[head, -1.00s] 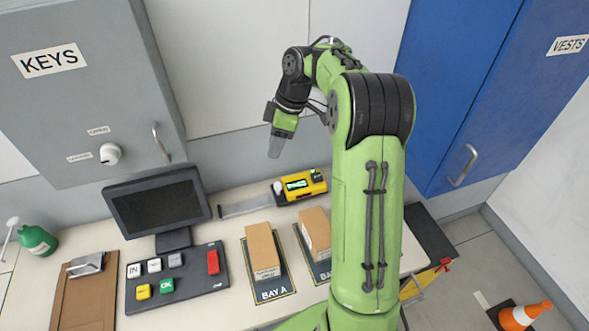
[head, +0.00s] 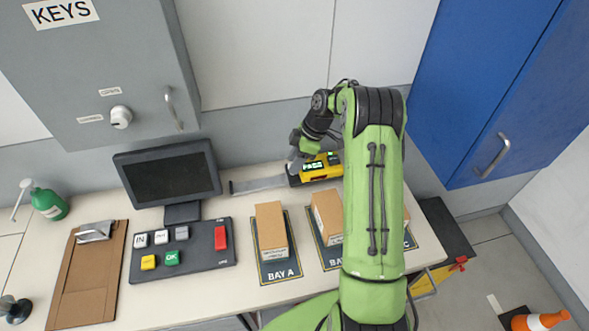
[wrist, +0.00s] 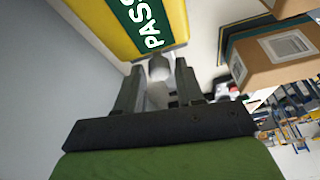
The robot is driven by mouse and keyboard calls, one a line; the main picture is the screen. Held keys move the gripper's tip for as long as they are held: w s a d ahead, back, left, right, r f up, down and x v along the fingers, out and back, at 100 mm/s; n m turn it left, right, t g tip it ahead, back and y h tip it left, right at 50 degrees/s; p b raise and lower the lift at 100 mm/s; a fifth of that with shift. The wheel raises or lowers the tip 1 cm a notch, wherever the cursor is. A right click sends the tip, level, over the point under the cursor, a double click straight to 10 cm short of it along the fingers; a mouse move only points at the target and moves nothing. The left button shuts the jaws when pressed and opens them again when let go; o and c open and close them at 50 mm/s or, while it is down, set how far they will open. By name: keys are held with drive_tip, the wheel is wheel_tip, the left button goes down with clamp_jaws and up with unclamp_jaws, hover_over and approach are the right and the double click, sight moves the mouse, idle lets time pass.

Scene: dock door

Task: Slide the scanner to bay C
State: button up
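The yellow scanner (head: 321,168) has a lit green display and sits at the back of the counter on a grey rail (head: 257,185). Its right end is behind my arm. In the wrist view the scanner (wrist: 118,28) shows the letters PASS and a grey knob (wrist: 159,67) on its near end. My gripper (head: 293,166) is at the scanner's left end. In the wrist view my gripper (wrist: 157,74) has its fingers apart, one on each side of the knob, with gaps visible. The bay C mat (head: 409,241) is mostly hidden by my arm; only its right edge shows.
Boxes stand on the bay A mat (head: 281,276) and the bay B mat (head: 331,264), in front of the rail. A monitor (head: 168,178) and a button panel (head: 190,262) are to the left. A key cabinet (head: 100,60) hangs above. The rail left of the scanner is bare.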

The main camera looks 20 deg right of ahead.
drive_tip(key=shift+w+a+f, duration=0.1)
drive_tip(key=shift+f, duration=0.35)
drive_tip(key=shift+r, duration=0.1)
clamp_jaws()
